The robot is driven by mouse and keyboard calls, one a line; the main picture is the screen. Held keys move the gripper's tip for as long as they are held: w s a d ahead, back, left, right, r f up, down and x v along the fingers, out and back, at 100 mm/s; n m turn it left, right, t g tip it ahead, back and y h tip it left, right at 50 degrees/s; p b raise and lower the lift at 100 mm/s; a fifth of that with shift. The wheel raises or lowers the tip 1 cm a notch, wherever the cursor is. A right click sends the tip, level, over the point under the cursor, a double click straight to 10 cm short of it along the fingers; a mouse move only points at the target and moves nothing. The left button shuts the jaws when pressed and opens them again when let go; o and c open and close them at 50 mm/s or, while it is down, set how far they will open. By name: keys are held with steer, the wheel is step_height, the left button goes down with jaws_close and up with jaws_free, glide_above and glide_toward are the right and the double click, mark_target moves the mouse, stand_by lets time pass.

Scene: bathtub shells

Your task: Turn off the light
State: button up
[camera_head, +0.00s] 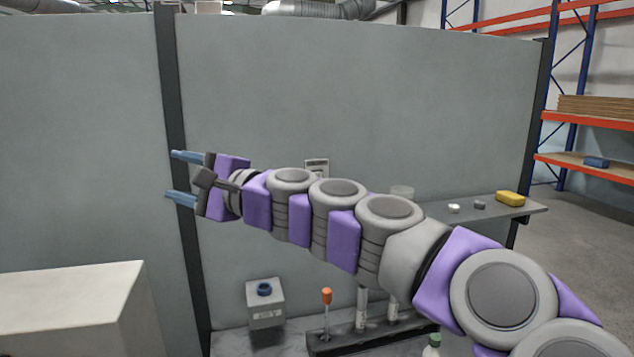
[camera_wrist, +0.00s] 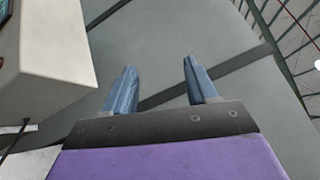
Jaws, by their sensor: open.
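My gripper (camera_head: 171,174) is open and empty at the left, its two blue fingers apart in front of the dark post in the grey wall. It also shows in the wrist view (camera_wrist: 159,68), with nothing between the fingers. A small pale plate (camera_head: 317,163) is on the wall behind my arm; its lower part is hidden, and I cannot tell if it is the light switch. A grey box with a round blue top (camera_head: 264,290) is below my arm. An orange-tipped thin stick (camera_head: 326,297) stands right of it. No lit lamp is clearly identifiable.
A pale block (camera_head: 70,305) stands at the lower left and shows large in the wrist view (camera_wrist: 62,45). A dark rack (camera_head: 375,336) holds clear tubes. A wall shelf (camera_head: 530,209) bears a yellow block (camera_head: 510,198). The wall's upper front is clear.

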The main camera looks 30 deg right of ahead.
steer(key=w+d+m+t+h, duration=0.2)
steer(key=w+d+m+h, duration=0.15)
steer(key=d+m, duration=0.4)
steer(key=w+d+m+t+h, duration=0.3)
steer(key=w+d+m, duration=0.15)
steer(key=d, duration=0.55)
steer(key=w+d+f+m+h, duration=0.2)
steer(key=d+f+m+h, duration=0.15)
steer(key=d, duration=0.35)
steer(key=w+d+f+m+h, duration=0.2)
steer(key=d+f+m+h, duration=0.15)
steer(key=d, duration=0.25)
steer(key=m+g+h+p, duration=0.3)
steer(key=m+p, duration=0.3)
steer(key=p, duration=0.1)
glide_toward(319, 176)
steer(key=shift+y, duration=0.25)
steer(key=p+x, duration=0.2)
steer(key=x, duration=0.1)
steer(key=p+x, duration=0.2)
steer(key=x, duration=0.1)
steer(key=shift+w+d+r, duration=0.2)
steer(key=shift+w+d, duration=0.05)
steer(key=shift+d, duration=0.05)
steer(key=shift+w+f+p, duration=0.2)
steer(key=shift+w+p, duration=0.25)
steer(key=shift+w, duration=0.2)
